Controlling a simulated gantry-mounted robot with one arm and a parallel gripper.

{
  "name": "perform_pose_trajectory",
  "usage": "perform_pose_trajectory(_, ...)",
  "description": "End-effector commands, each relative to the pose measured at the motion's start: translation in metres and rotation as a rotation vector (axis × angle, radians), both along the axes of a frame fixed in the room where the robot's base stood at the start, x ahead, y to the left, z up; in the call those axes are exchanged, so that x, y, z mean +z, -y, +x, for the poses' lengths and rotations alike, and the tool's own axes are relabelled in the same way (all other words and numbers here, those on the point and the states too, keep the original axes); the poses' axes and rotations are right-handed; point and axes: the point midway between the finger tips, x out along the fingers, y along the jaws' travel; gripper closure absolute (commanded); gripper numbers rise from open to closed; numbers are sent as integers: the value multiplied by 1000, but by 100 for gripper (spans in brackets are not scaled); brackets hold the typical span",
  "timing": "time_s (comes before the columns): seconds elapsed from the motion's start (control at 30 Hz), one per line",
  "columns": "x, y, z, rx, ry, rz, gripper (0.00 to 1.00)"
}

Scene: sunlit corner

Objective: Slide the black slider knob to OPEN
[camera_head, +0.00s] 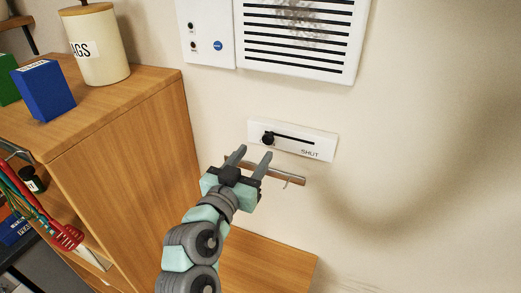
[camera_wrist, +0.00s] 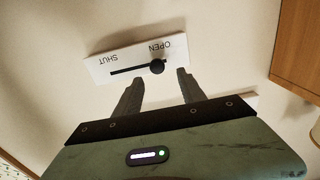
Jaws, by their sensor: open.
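A white slider plate (camera_head: 322,148) is on the wall, with a dark horizontal slot. The black slider knob (camera_head: 268,138) is at the slot's left end, away from the word SHUT. The wrist view shows the plate (camera_wrist: 98,72) upside down, with the knob (camera_wrist: 157,67) at the slot end by the word OPEN. My gripper (camera_head: 255,151) is open and empty, just below the knob in the head view. In the wrist view its fingertips (camera_wrist: 158,77) are spread, with the knob between and slightly beyond them. I see no clear contact with the knob.
A wooden rail with hooks (camera_head: 291,178) is on the wall under the plate, close to my gripper. A vent grille (camera_head: 298,38) and a button panel (camera_head: 206,33) are above. A wooden cabinet (camera_head: 130,160) stands left, bearing a canister (camera_head: 100,45) and blue box (camera_head: 45,90). The wall right is clear.

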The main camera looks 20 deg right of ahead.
Motion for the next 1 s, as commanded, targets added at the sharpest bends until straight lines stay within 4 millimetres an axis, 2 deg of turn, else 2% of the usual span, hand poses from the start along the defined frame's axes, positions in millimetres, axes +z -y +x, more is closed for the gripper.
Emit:
perform_pose_trajectory(0.1,-1,-18,-14,6,5,-1,53)
perform_pose_trajectory(0.4,0,-32,-29,1,-1,-1,53)
perform_pose_trajectory(0.83,0,-32,-28,4,-2,-3,53)
perform_pose_trajectory(0.93,-2,-37,-18,39,-14,-33,53)
perform_pose_trajectory(1.0,-5,-46,-4,96,-26,-77,53)
